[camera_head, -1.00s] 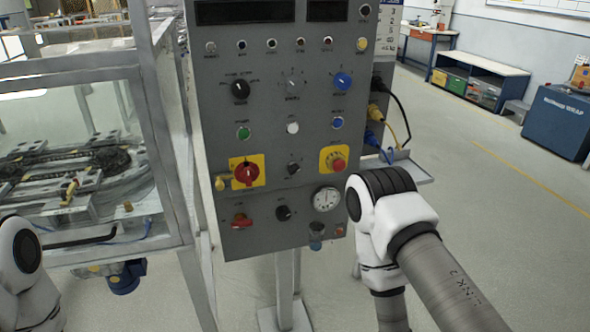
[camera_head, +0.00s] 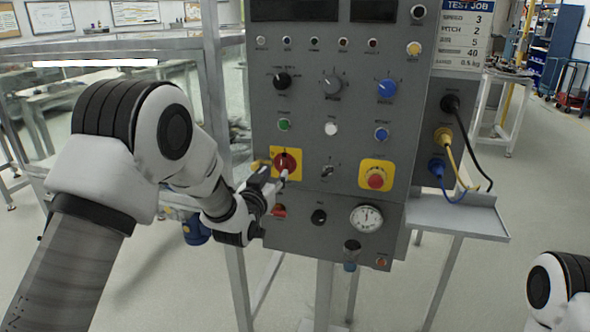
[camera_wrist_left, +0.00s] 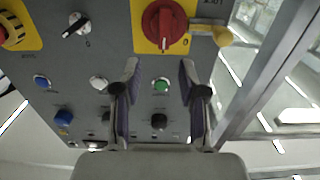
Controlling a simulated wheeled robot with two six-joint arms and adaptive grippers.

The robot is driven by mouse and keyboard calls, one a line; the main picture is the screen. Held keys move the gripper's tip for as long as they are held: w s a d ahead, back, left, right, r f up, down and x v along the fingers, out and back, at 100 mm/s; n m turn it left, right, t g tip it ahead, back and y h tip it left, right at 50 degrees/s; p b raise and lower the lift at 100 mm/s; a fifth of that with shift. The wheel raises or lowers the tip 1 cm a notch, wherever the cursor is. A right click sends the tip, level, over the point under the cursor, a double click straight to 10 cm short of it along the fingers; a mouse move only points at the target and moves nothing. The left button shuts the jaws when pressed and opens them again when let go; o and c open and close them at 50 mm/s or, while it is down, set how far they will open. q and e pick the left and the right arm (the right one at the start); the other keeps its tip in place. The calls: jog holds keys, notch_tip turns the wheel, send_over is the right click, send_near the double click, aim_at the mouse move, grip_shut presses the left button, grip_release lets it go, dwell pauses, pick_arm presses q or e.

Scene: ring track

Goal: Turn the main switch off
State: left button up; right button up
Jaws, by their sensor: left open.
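The main switch is a red rotary knob (camera_head: 286,163) on a yellow plate, at the left of the grey control panel (camera_head: 345,215). It also shows at the top of the wrist view (camera_wrist_left: 165,22), where the panel appears upside down. Its exact setting is hard to read. My left gripper (camera_head: 281,176) is open and empty, just in front of the panel by the switch, partly covering the plate's lower edge. In the wrist view its two fingers (camera_wrist_left: 159,70) stand apart, with the switch beyond their tips. My right gripper is out of view.
A yellow padlock-like piece (camera_wrist_left: 212,32) sits beside the switch. A red emergency button (camera_head: 375,178), a gauge (camera_head: 366,218) and several knobs share the panel. Cables plug into its right side above a small shelf (camera_head: 455,215). A metal frame (camera_head: 222,120) stands at left.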

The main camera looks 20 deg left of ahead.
aim_at(282, 160)
pick_arm(q)
jog(key=w, duration=0.5)
jog(key=w+p, duration=0.1)
jog(key=w, duration=0.1)
jog(key=shift+w+r, duration=0.15)
jog(key=shift+r, duration=0.1)
jog(key=shift+w+a, duration=0.2)
jog(key=shift+w, duration=0.15)
jog(key=shift+d, duration=0.1)
jog(key=shift+c, duration=0.4)
